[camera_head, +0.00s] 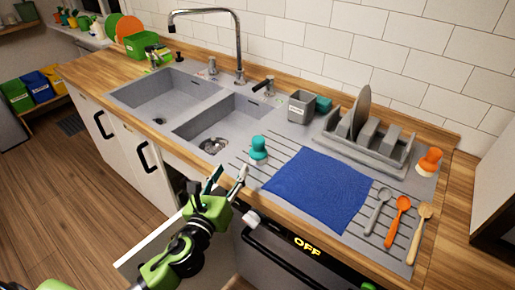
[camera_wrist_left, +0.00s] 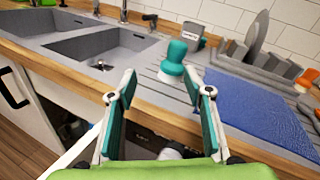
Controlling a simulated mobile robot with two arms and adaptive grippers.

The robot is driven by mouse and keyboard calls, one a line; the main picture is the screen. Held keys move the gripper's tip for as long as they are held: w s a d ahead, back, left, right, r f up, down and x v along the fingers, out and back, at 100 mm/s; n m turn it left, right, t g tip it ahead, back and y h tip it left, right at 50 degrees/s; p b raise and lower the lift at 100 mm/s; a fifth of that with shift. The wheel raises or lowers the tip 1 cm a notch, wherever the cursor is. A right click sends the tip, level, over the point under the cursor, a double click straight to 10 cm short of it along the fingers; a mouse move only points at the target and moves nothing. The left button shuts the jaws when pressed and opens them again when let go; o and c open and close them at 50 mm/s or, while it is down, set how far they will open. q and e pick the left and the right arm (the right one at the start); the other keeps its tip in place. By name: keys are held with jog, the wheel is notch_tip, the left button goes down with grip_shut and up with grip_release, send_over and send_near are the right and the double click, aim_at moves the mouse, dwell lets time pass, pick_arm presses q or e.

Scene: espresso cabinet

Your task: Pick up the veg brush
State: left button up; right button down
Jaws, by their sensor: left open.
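A teal brush (camera_head: 259,148) with a rounded knob stands on the grey drainboard, just right of the right sink basin. An orange brush (camera_head: 429,160) of similar shape stands at the far right of the drainboard. No label shows which is the veg brush. My left gripper (camera_head: 227,177) is open and empty at the counter's front edge, in front of and left of the teal brush. In the left wrist view the teal brush (camera_wrist_left: 172,62) shows beyond the open fingers (camera_wrist_left: 161,85), nearer the right one, and apart from them. My right gripper is not in view.
A blue cloth (camera_head: 318,190) lies right of the teal brush, with several spoons (camera_head: 400,212) beyond it. A grey dish rack (camera_head: 368,145) and a grey caddy (camera_head: 301,107) stand behind. The wooden counter edge (camera_wrist_left: 150,112) lies below the fingers. A cabinet door (camera_head: 150,245) stands open.

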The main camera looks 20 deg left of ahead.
aim_at(256, 144)
pick_arm(q)
jog(key=m, duration=0.1)
jog(key=w+d+r+m+h, duration=0.1)
jog(key=m, duration=0.1)
jog(key=w+d+m, duration=0.1)
jog(key=shift+d+r+t+h, duration=0.1)
jog(key=shift+r+t+h, duration=0.15)
jog(key=shift+t+h, duration=0.05)
jog(key=w, duration=0.2)
jog(key=w+p, duration=0.1)
jog(key=w, duration=0.4)
jog(key=shift+d+f+p, duration=0.1)
jog(key=shift+d+p, duration=0.2)
jog(key=shift+w+d, duration=0.15)
jog(key=shift+w, duration=0.7)
jog(key=w, duration=0.4)
jog(key=shift+d+f+p, duration=0.15)
jog(key=shift+d+p, duration=0.15)
jog(key=shift+p, duration=0.05)
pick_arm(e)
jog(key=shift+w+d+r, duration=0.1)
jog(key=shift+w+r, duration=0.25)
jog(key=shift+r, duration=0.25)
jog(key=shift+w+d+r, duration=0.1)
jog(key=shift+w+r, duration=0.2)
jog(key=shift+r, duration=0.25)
pick_arm(q)
jog(key=shift+c, duration=0.3)
jog(key=c, duration=1.2)
